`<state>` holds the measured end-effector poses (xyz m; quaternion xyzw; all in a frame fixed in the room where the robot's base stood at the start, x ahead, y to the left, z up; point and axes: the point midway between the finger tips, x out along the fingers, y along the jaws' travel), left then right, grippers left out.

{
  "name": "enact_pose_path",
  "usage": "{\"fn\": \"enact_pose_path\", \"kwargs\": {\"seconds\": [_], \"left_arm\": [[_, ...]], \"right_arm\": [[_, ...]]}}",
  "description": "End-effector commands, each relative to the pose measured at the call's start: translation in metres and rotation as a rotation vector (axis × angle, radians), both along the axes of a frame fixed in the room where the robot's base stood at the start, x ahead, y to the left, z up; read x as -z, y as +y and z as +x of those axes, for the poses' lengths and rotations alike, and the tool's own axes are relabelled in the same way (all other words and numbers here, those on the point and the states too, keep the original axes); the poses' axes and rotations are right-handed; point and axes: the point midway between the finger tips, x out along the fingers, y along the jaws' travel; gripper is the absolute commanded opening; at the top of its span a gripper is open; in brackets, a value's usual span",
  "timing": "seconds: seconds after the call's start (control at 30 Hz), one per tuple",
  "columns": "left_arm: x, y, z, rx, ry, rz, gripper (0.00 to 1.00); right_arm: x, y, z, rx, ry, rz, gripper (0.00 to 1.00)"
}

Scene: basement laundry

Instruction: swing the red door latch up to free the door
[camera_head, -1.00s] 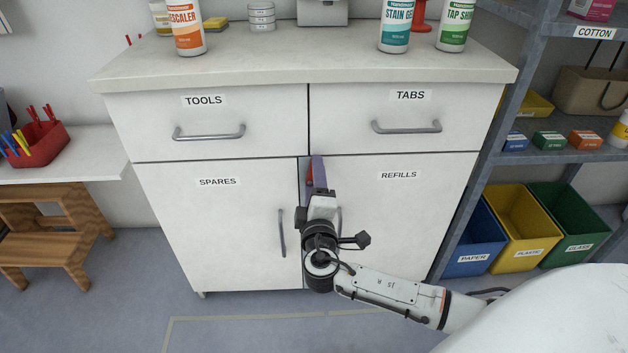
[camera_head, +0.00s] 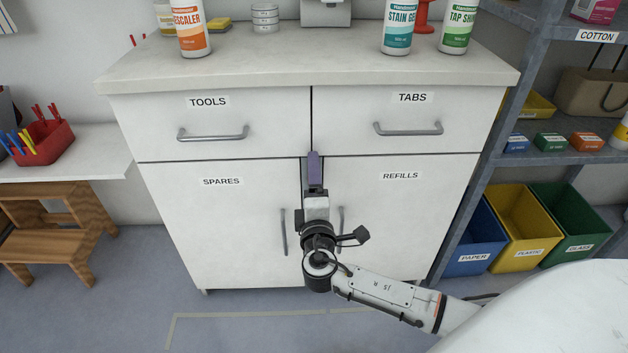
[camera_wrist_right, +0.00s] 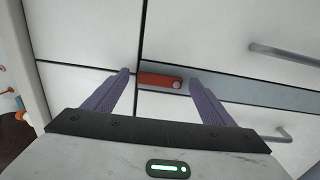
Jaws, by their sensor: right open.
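The red door latch (camera_wrist_right: 160,81) shows in the right wrist view, at the top end of the grey strip (camera_wrist_right: 215,84) between the SPARES door (camera_head: 222,215) and the REFILLS door (camera_head: 400,215). It lies in line with the strip, its round pivot at the end away from the drawers, so it points up. My right gripper (camera_head: 314,155) is open in front of the strip's top. Its purple fingers (camera_wrist_right: 164,85) stand on either side of the latch, with gaps visible. In the head view the gripper hides the latch. My left gripper is in neither view.
The TOOLS drawer (camera_head: 230,115) and TABS drawer (camera_head: 400,110) are just above, with bar handles. Upright door handles (camera_head: 284,232) flank my right wrist. Bottles stand on the cabinet top (camera_head: 300,72). A shelf rack (camera_head: 500,150) stands at right, a wooden step stool (camera_head: 50,240) at left.

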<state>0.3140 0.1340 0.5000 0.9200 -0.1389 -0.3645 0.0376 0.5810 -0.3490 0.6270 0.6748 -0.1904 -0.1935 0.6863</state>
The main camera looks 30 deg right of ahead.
Motion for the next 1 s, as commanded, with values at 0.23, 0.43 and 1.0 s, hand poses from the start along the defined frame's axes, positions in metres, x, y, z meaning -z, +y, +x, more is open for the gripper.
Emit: {"fn": "enact_pose_path", "kwargs": {"seconds": [0.23,0.43,1.0], "left_arm": [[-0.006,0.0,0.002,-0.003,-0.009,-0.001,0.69],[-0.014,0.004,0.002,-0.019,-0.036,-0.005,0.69],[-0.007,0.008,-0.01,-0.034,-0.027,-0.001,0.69]], "right_arm": [[0.0,0.009,-0.015,-0.001,0.002,0.004,0.77],[0.0,0.03,-0.049,-0.001,0.003,0.004,0.77],[0.0,0.054,-0.088,0.0,0.0,0.0,0.77]]}}
